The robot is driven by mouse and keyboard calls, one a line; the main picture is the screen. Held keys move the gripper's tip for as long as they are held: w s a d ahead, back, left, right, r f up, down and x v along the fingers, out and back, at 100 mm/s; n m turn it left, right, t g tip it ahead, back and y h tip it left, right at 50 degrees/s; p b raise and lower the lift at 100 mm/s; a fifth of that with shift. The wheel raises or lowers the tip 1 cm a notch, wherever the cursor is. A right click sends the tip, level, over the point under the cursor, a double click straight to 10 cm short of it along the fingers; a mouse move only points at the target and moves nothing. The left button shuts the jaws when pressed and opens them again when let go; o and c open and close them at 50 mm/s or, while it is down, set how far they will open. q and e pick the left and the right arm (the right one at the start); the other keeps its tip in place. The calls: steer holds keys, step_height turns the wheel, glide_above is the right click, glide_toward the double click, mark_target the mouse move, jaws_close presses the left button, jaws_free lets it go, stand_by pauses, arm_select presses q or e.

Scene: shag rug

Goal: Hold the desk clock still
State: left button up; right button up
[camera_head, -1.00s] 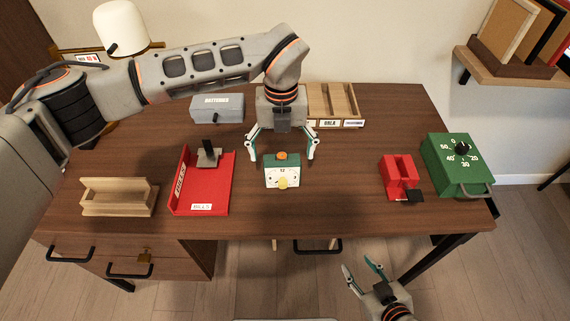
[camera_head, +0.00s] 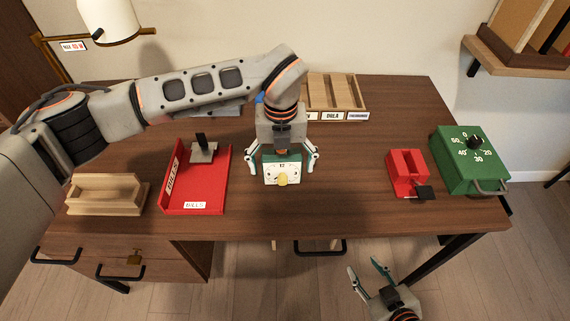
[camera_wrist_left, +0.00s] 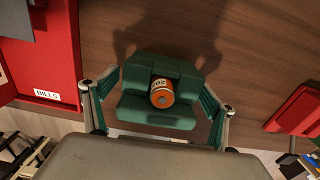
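The desk clock (camera_head: 270,172) stands upright on the desk, with a green body, a white face and a yellow knob at its front. In the left wrist view the clock (camera_wrist_left: 155,115) shows from above, with an orange cylinder (camera_wrist_left: 162,93) on top. My left gripper (camera_head: 282,168) is open and lowered over the clock, one finger on each side. In the head view small gaps show between the fingers and the clock's sides. My right gripper (camera_head: 364,267) is open and empty, in front of the desk's front edge.
A red bills tray (camera_head: 205,208) with a dark stamp-like object stands left of the clock. A wooden holder (camera_head: 108,195) is at far left. A red block (camera_head: 405,170) and a green timer box (camera_head: 465,165) are at right. The desk (camera_head: 340,190) is clear between clock and red block.

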arm_select(q)
steer(key=shift+o, duration=0.4)
stand_by(0.4)
steer(key=c, duration=1.3)
